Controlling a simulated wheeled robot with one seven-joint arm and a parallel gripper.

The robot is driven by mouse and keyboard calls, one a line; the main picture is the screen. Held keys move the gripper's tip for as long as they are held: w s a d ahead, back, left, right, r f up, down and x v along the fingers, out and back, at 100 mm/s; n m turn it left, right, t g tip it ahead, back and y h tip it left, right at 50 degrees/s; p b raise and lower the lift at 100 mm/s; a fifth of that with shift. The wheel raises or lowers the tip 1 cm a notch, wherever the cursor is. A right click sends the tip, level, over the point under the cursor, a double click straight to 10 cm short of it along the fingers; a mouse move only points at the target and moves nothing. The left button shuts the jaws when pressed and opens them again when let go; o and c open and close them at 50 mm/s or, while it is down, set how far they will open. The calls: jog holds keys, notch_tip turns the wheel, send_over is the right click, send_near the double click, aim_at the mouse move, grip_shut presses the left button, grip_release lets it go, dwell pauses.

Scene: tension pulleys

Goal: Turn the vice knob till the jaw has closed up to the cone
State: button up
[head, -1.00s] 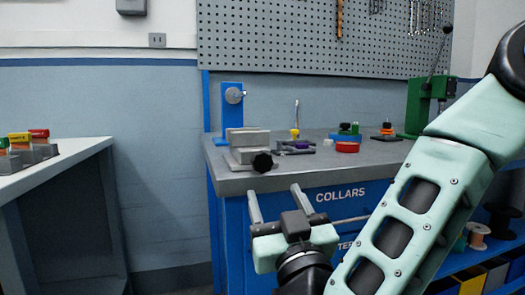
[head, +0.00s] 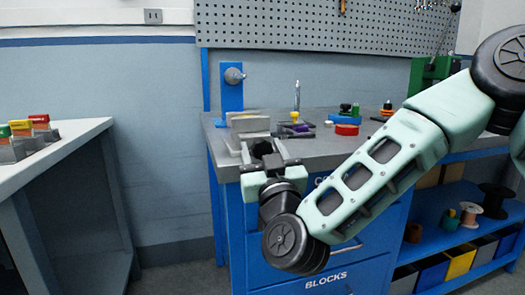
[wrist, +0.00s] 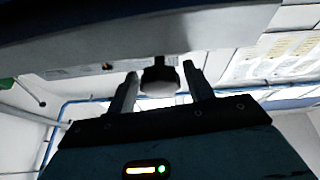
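The grey vice (head: 250,122) sits at the front left corner of the workbench. Its black knob (head: 262,148) faces forward over the bench edge, and it also shows in the wrist view (wrist: 159,77). My gripper (head: 261,143) is at the knob, with a finger on each side. In the wrist view, the gripper (wrist: 160,72) is open, with visible gaps between both fingers and the knob. The jaw gap is not clear from here. I cannot make out a cone in the vice.
A white table (head: 75,140) is at left, with open floor between.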

jog(key=c, duration=0.7)
jog(key=shift+m+h, duration=0.4)
jog(key=shift+m, duration=0.1)
jog(key=m+h, duration=0.1)
jog(key=m, duration=0.2)
jog(key=m+h+b, duration=0.1)
jog(key=m+h, duration=0.1)
jog(key=m, duration=0.1)
jog(key=shift+m+g+h+b, duration=0.4)
jog(key=shift+m+h, duration=0.6)
jog(key=shift+m, duration=1.4)
jog(key=o, duration=1)
